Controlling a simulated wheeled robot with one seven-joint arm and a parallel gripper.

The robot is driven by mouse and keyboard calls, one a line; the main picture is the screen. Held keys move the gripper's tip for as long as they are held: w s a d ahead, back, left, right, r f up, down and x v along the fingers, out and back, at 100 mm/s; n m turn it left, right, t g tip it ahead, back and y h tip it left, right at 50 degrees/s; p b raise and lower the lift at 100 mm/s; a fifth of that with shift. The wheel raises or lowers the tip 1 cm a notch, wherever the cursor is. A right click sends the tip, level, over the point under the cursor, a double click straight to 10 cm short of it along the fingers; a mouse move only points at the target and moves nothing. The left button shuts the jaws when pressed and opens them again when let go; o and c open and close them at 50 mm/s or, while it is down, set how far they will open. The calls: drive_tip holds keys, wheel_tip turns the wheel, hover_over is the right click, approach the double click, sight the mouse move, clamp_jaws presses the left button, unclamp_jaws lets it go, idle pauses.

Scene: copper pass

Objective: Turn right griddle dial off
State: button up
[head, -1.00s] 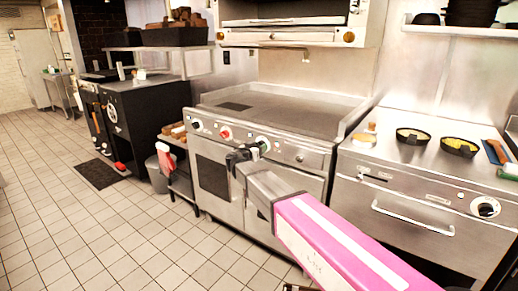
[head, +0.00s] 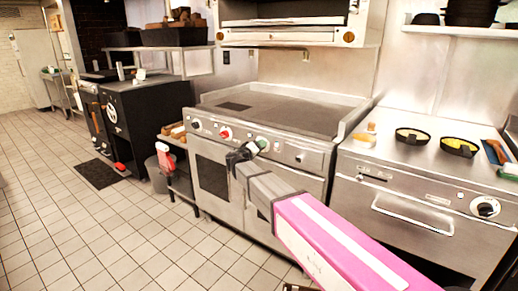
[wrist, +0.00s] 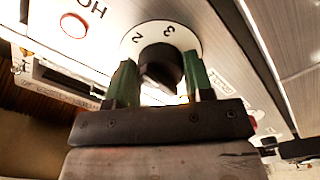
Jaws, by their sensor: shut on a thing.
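The griddle (head: 285,108) has a row of controls along its front panel. A black dial (wrist: 160,66) on a white disc marked with numbers, 2 and 3 among them, fills the middle of the wrist view. My gripper (wrist: 160,82) has one green finger on each side of this dial and is shut on it. The dial's pointer mark cannot be made out.
A counter with two black bowls (head: 412,136) stands to the right. The tiled floor at left is open.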

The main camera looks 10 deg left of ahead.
drive_tip(key=n, duration=0.5)
drive_tip(key=shift+n, duration=0.3)
drive_tip(key=n, duration=0.4)
drive_tip(key=shift+n, duration=0.3)
drive_tip(key=n, duration=0.4)
drive_tip(key=shift+r, duration=0.1)
drive_tip(key=n, duration=0.5)
drive_tip(key=shift+a, duration=0.1)
drive_tip(key=shift+n, duration=0.3)
drive_tip(key=o, duration=0.9)
drive_tip(key=v, duration=1)
drive_tip(key=shift+s+a, duration=0.1)
drive_tip(key=shift+s, duration=0.3)
